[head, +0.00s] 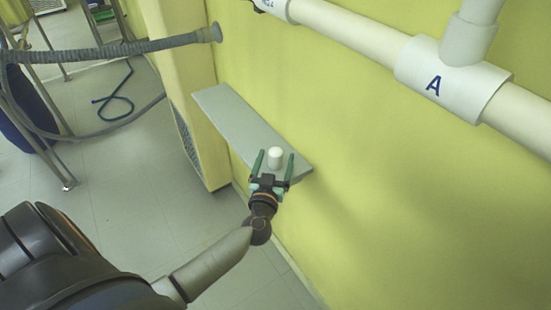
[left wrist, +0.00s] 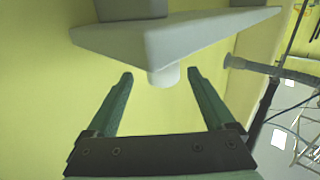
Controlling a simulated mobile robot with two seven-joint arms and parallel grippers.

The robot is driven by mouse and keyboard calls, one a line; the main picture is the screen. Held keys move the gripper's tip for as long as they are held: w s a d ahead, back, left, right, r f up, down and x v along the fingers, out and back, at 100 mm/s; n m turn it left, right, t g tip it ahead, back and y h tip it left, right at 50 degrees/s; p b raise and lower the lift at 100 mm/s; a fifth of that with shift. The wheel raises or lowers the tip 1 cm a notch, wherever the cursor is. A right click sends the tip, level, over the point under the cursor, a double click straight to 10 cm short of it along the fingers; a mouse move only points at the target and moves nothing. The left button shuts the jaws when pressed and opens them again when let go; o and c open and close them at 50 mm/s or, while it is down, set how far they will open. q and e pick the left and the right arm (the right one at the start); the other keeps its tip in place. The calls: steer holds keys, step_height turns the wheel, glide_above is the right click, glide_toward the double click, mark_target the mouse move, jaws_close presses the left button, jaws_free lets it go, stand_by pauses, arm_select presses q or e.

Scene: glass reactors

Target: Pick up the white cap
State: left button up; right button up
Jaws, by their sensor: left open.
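The white cap (head: 275,157) is a small white cylinder standing upright near the close end of the grey shelf (head: 222,106) on the green wall. My left gripper (head: 274,162) is open, with its two green fingers on either side of the cap in the head view. In the left wrist view, which appears upside down, the cap (left wrist: 164,76) shows between the open fingertips (left wrist: 160,76), against the shelf (left wrist: 180,42). A gap shows on each side of it, and neither finger seems to touch it. I cannot tell exactly how deep it sits between them. My right gripper is not in view.
A white pipe (head: 350,30) with a tee marked A (head: 452,80) runs along the wall at upper right. A grey hose (head: 120,50) crosses the upper left. The rest of the shelf top is bare. The tiled floor (head: 130,200) lies below.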

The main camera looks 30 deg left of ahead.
mark_target(277, 149)
arm_select(q)
steer(key=b+x, duration=0.1)
steer(key=x, duration=0.3)
steer(key=shift+w+a+f+b, duration=0.2)
steer(key=shift+w+a+b, duration=0.1)
steer(key=shift+a, duration=0.05)
steer(key=shift+w+a, duration=0.1)
steer(key=shift+w, duration=0.2)
steer(key=shift+c, duration=1.4)
steer(key=shift+r, duration=0.1)
jaws_close()
